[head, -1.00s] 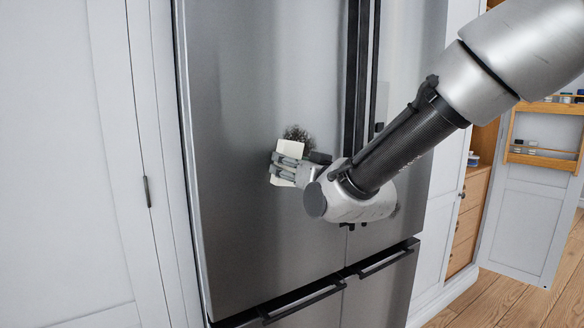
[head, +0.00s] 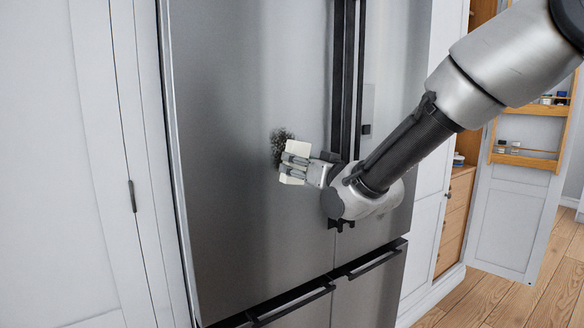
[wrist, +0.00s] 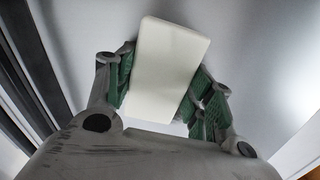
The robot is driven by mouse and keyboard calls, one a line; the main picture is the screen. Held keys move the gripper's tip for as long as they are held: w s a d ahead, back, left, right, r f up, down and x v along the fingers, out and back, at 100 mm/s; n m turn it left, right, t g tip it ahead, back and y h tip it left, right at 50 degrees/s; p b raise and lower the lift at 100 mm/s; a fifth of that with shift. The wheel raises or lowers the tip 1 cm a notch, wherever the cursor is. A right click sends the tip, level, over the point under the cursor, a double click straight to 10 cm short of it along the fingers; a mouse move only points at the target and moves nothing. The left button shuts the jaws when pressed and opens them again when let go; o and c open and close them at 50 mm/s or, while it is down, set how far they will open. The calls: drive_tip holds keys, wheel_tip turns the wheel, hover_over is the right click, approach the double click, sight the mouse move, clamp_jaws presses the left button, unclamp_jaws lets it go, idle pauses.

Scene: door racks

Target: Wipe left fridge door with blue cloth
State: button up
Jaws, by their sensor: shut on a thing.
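The left fridge door (head: 225,110) is a tall brushed-steel panel with a dark vertical handle (head: 338,75) on its right edge. A dark, speckled smudge (head: 279,145) is on its middle, partly hidden behind my gripper's block. My gripper (head: 294,165) is shut on a cream-white block (head: 298,147), held at the door just right of the smudge. In the wrist view, the block (wrist: 168,62) sits between the green-padded fingers of my gripper (wrist: 160,85). I cannot tell whether the block touches the door. No blue cloth shows.
The right fridge door (head: 395,80) is beside the left one, with drawers (head: 365,295) and bar handles below. White cabinet panels (head: 60,150) stand at the left. An open cabinet door with racks (head: 520,200) stands at the right over wood floor (head: 500,300).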

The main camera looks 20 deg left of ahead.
sight(270, 141)
drive_tip(key=shift+w+d+r, duration=0.55)
drive_tip(key=shift+w+d, duration=0.15)
drive_tip(key=shift+w, duration=0.15)
drive_tip(key=shift+w+d+r, duration=0.55)
drive_tip(key=shift+w+d, duration=0.1)
drive_tip(key=shift+w, duration=0.15)
drive_tip(key=shift+s+a, duration=1.7)
drive_tip(key=shift+s, duration=0.3)
drive_tip(key=shift+s+a, duration=1.7)
drive_tip(key=shift+s, duration=0.3)
drive_tip(key=shift+r, duration=1)
drive_tip(key=shift+w+d, duration=1.15)
drive_tip(key=shift+w, duration=0.25)
drive_tip(key=shift+w+d, duration=2.35)
drive_tip(key=shift+w, duration=0.15)
drive_tip(key=shift+a+r, duration=0.1)
drive_tip(key=shift+r, duration=0.85)
drive_tip(key=shift+s+a, duration=1.75)
drive_tip(key=shift+s, duration=0.25)
drive_tip(key=shift+s+a, duration=1.7)
drive_tip(key=shift+s, duration=0.25)
